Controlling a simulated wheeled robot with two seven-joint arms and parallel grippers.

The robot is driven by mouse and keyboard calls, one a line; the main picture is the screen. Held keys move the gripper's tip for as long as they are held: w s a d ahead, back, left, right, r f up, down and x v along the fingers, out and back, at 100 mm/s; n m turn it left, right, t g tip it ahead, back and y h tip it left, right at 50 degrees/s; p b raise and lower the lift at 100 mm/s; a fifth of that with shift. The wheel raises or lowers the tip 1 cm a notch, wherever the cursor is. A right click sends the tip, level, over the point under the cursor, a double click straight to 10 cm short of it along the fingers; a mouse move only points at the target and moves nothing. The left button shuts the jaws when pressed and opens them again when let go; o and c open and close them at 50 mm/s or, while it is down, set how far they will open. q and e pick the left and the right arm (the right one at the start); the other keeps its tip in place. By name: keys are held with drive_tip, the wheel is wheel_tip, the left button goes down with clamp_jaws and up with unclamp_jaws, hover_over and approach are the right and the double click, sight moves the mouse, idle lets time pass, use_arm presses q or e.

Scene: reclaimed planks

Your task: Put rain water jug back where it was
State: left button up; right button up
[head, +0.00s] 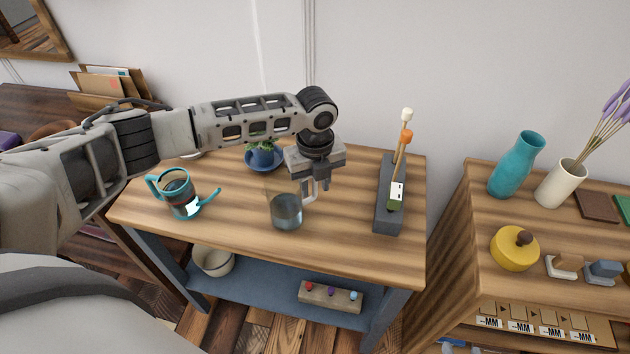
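A clear jug (286,210) with grey-blue water in its lower part is upright over the middle of the wooden table (240,225). I take it to be the rain water jug. Whether its base touches the table is not clear. My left gripper (317,188) points down at the jug's right side, with its fingers at the handle. The handle and fingers overlap in the picture, so I cannot tell whether they are closed on it. My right gripper is not in view.
A teal-handled glass pot (180,195) with a spout stands left of the jug. A blue plant pot (264,157) is behind it. A dark grey block (388,215) with upright sticks is to the right. Bare tabletop lies between them. A side cabinet holds a teal vase (515,165).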

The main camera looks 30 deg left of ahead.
use_arm(q)
wheel_tip(320, 180, up, 12)
drive_tip(key=shift+r, duration=0.2)
idle(0.5)
idle(0.4)
